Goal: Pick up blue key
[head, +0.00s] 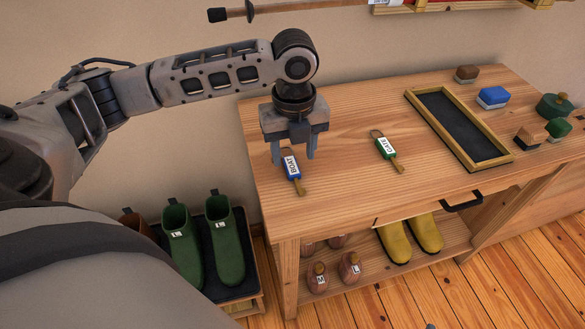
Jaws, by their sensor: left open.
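The blue key (292,169), with a blue tag and a white label reading BOAT, lies on the wooden bench top (341,189) near its left end. My left gripper (293,156) points down over the far end of this key, with its fingers open. The fingers hide part of the key's far end, and I cannot tell whether they touch it. A green key (385,149) labelled GATE lies to the right, clear of the gripper.
A framed dark tray (411,92) lies right of the green key. Brushes, including a blue one (493,97), sit beyond it. Green boots (226,240) stand left of the bench. Yellow boots (394,243) are on the lower shelf. The bench top between the keys is clear.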

